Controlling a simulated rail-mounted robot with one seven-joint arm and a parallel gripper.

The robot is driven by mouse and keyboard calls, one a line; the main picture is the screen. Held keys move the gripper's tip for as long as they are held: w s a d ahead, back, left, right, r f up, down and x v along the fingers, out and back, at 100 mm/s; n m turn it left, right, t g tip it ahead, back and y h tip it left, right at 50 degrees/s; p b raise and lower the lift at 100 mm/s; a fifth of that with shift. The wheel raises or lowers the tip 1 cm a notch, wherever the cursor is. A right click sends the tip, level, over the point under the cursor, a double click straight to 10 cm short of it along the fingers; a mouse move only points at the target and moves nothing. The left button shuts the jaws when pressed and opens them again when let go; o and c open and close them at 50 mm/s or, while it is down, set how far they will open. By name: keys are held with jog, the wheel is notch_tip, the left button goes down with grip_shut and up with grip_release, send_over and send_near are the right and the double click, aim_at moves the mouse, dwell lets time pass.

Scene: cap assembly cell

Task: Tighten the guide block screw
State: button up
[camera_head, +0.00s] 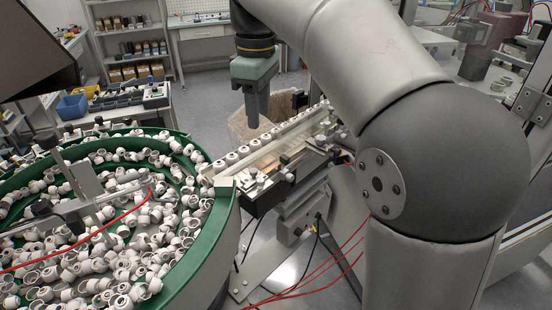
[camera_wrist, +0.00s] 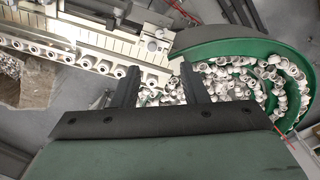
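The linear feed rail (camera_head: 270,157) runs from the green bowl toward the back right, with a row of white caps along it. The wrist view shows a light block with a round knob (camera_wrist: 155,44) beside the rail near the bowl. I cannot tell for sure which part is the guide block screw. My gripper (camera_head: 253,124) hangs pointing down above the rail, apart from it. In the wrist view its two dark fingers (camera_wrist: 157,82) are spread, with nothing held between them.
The green bowl feeder (camera_head: 226,212), full of white caps, stands left of the rail. A cardboard box (camera_head: 238,125) stands on the floor behind the rail. Red hoses (camera_head: 318,265) hang below it. Shelves (camera_head: 130,45) and a workbench are farther back.

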aim_at(261, 180)
notch_tip(261, 180, down, 17)
jog(key=shift+w+a+r+p, duration=0.1)
jog(key=shift+p, duration=0.25)
dwell(0.3)
grip_shut()
